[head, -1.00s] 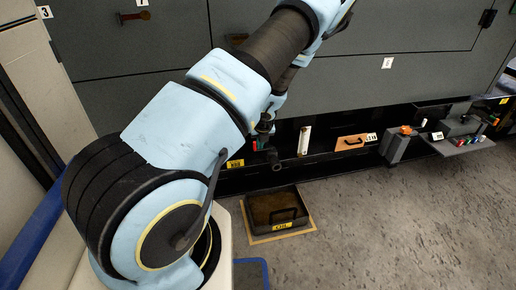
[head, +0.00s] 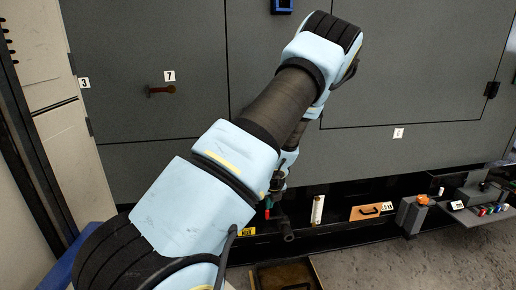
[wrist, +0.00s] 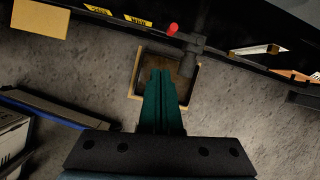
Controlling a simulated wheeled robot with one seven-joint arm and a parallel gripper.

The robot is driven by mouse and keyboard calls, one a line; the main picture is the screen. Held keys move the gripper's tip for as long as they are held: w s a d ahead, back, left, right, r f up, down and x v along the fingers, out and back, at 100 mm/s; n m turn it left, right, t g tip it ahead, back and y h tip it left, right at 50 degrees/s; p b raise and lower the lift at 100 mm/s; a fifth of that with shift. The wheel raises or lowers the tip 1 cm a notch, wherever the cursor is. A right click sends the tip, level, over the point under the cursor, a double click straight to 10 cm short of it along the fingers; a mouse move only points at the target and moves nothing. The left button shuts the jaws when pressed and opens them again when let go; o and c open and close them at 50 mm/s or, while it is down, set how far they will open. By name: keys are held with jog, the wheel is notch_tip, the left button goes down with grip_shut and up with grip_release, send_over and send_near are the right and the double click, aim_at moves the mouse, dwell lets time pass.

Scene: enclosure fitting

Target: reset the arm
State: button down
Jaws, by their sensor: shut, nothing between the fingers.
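My gripper (wrist: 162,78) shows in the wrist view as two dark green fingers pressed together, with nothing between them. It points down over the floor, above a tray (wrist: 135,72) with a tan border. In the head view my light blue arm reaches up and right across the picture, and its links hide the gripper's fingers. The same tray (head: 262,282) shows at the bottom edge of the head view, partly cut off.
Grey enclosure panels (head: 390,80) stand behind the arm, one with a brown handle (head: 162,89). An orange case (head: 372,211), a grey box (head: 411,215) and a shelf (head: 480,215) with small coloured items sit low at the right. The floor (head: 360,262) there is clear.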

jog(key=s+a+r+n, duration=0.6)
jog(key=a+r+n, duration=0.3)
jog(key=r+n, duration=0.45)
jog(key=s+a+r+n+g, duration=0.2)
jog(key=s+r+n, duration=0.2)
jog(key=s+n, duration=0.45)
jog(key=s+a+r+n+g, duration=0.15)
jog(key=s+r+n, duration=0.25)
jog(key=s+n, duration=0.45)
notch_tip(320, 180, up, 24)
jog(key=p, duration=2.3)
jog(key=shift+w+h+p, duration=0.3)
jog(key=shift+w+h, duration=0.1)
jog(key=shift+n+t, duration=0.25)
